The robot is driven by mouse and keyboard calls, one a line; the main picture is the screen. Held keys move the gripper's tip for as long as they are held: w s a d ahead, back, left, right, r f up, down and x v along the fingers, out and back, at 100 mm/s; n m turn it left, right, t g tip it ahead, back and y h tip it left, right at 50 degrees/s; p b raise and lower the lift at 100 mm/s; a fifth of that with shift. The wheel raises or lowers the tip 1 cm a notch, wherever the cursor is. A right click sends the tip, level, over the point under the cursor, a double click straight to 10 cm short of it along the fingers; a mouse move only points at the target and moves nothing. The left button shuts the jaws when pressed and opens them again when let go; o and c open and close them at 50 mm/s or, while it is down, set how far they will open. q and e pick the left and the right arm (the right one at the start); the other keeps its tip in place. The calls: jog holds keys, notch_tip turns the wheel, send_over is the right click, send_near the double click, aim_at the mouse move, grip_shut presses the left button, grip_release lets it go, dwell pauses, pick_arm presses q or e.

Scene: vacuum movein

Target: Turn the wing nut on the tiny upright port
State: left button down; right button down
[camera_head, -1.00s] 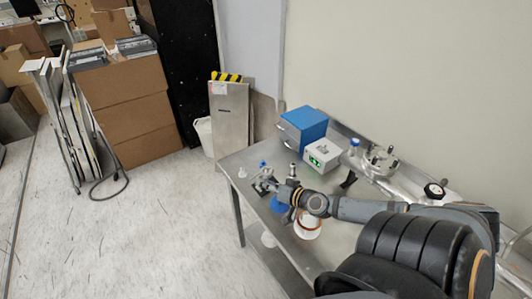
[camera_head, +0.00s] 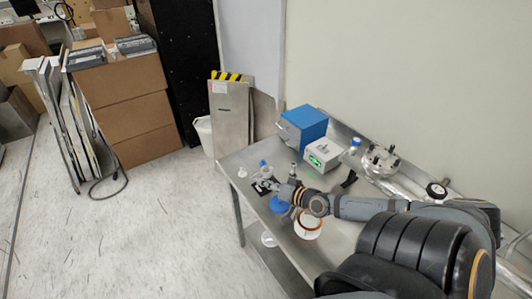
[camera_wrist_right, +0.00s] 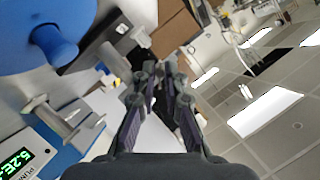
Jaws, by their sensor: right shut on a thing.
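My right gripper (camera_head: 268,186) is low over the front left part of the metal table (camera_head: 236,163). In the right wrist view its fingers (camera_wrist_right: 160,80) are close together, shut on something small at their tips. This seems to be the wing nut, but the fingers hide its shape and the tiny port under it. A metal upright fitting (camera_head: 293,170) stands just behind the gripper; a metal fitting (camera_wrist_right: 62,125) also shows at left in the wrist view. My left gripper is not in view.
A grey box with a green display (camera_head: 322,155) and a blue box (camera_head: 303,128) stand behind. A blue round part (camera_head: 280,204) and a white container with an orange rim (camera_head: 307,226) are close to my wrist. A flanged metal part (camera_head: 380,160) lies at right.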

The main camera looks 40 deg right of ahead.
jog(key=shift+f+m+t+y+b, duration=0.3)
jog(key=shift+m+y+b, duration=0.2)
jog(key=shift+m+b, duration=0.5)
jog(key=shift+d+r+m+t+y+b, duration=0.15)
jog(key=shift+m+t+y+b, duration=0.3)
jog(key=shift+m+b, duration=0.55)
jog(key=c, duration=1.7)
grip_release()
